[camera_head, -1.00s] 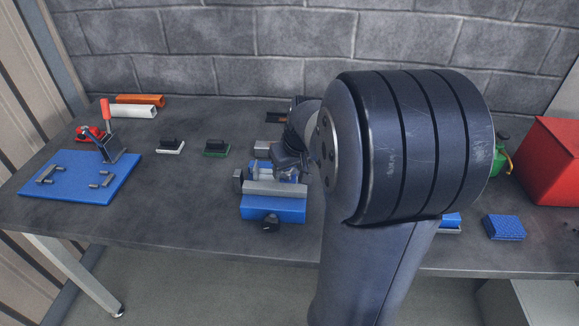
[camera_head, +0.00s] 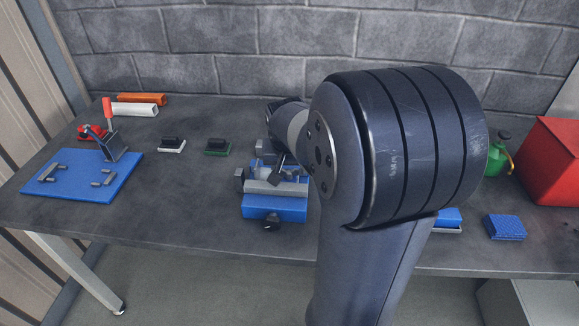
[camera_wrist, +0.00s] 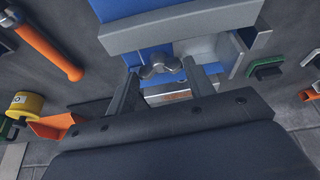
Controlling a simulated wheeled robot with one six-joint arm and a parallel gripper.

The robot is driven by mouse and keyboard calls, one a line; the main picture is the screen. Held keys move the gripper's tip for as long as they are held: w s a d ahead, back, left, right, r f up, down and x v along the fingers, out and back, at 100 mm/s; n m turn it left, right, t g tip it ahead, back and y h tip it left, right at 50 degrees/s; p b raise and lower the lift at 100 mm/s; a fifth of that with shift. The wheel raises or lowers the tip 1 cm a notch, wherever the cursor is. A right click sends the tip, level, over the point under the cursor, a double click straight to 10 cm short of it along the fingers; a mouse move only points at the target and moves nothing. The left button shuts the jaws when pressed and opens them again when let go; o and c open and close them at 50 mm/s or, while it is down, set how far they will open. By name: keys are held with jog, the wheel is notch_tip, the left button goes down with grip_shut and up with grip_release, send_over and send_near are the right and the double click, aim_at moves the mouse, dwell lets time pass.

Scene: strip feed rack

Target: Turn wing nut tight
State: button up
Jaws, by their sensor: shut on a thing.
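The wing nut (camera_wrist: 160,66) is a small grey winged part on the blue and grey clamp fixture, in the upper middle of the wrist view. My gripper (camera_wrist: 160,74) has one finger on each side of it and is shut on its wings. The exact contact at the fingertips is hard to make out. The fixture (camera_head: 272,208) stands near the front edge of the table in the head view, and its grey bar also shows in the wrist view (camera_wrist: 185,20). In the head view my arm covers the fixture's right side, and I cannot make out the wing nut there.
A blue board (camera_head: 75,185) with small grey parts lies at the left. A white-based block (camera_head: 172,146) and a green-based block (camera_head: 217,147) stand left of the fixture. A red box (camera_head: 550,160) and a green bottle (camera_head: 499,158) are at the right. Bare table lies left of the fixture.

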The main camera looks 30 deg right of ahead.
jog(key=shift+m, duration=0.6)
jog(key=o, duration=1)
jog(key=v, duration=1)
jog(key=shift+a+r, duration=0.3)
jog(key=shift+r, duration=0.05)
jog(key=shift+f, duration=0.1)
